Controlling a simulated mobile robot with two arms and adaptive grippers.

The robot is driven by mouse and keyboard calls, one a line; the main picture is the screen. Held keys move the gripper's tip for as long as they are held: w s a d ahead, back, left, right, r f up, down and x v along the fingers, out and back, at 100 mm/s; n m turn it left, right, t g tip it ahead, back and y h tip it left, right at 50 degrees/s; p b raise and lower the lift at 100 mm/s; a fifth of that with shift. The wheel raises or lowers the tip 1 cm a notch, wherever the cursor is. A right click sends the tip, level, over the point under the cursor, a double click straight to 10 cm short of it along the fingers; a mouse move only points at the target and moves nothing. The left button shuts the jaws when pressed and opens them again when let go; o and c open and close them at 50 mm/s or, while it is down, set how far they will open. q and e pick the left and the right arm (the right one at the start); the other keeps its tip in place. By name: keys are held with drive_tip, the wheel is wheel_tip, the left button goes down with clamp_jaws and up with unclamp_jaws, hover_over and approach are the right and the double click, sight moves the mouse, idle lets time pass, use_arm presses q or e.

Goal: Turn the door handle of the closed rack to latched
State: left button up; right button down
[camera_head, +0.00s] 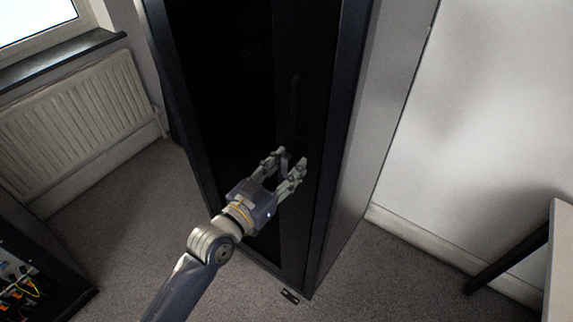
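The closed rack (305,215) is a tall black cabinet standing in the middle of the head view. Its door handle (295,94) is a dark upright shape on the door's right-hand strip, hard to make out against the black. My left gripper (291,158) reaches up from the bottom left, in front of the door and below the handle in the picture. Its two fingers are apart. A dark curved shape shows between them, and I cannot tell whether it is part of the door or of the gripper. My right gripper is not in view.
A radiator (75,120) is on the wall at left under a window. A dark unit with coloured cables (22,285) stands at the bottom left. A table (560,265) is at the right edge. Grey carpet (125,225) lies clear left of the rack.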

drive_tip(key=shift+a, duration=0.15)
use_arm(q)
clamp_jaws()
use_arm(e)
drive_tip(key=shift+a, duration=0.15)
